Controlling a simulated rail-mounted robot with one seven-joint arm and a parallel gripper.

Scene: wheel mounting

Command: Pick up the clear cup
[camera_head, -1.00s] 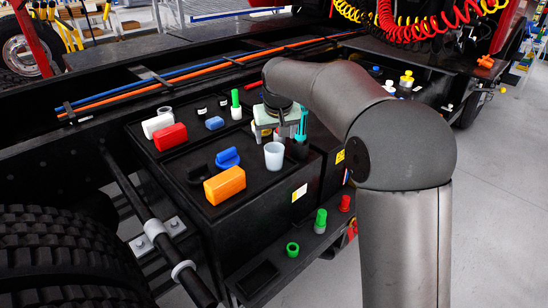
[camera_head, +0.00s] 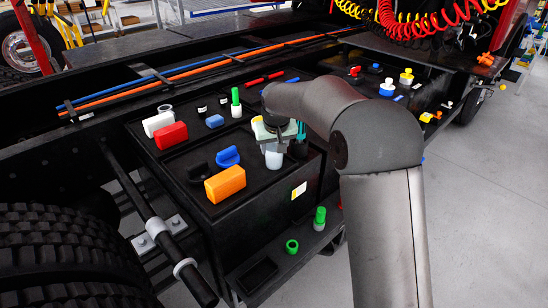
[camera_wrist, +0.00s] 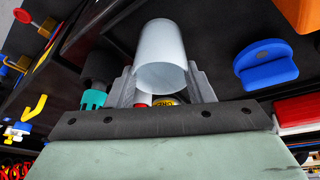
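The clear cup (camera_head: 273,158), whitish and translucent, stands upright at the right front of the black box top in the head view. My gripper (camera_head: 272,142) is directly above and around its upper part, pointing down. In the wrist view the cup (camera_wrist: 160,50) lies between the two fingers of my gripper (camera_wrist: 163,82), which are spread apart on either side of it. Whether the fingers touch its wall is hard to tell. The arm and gripper hide part of the cup's top in the head view.
A teal-tipped tool (camera_wrist: 93,98) stands close beside the gripper. Red (camera_head: 171,135) and white blocks are farther back. The box's front edge is near.

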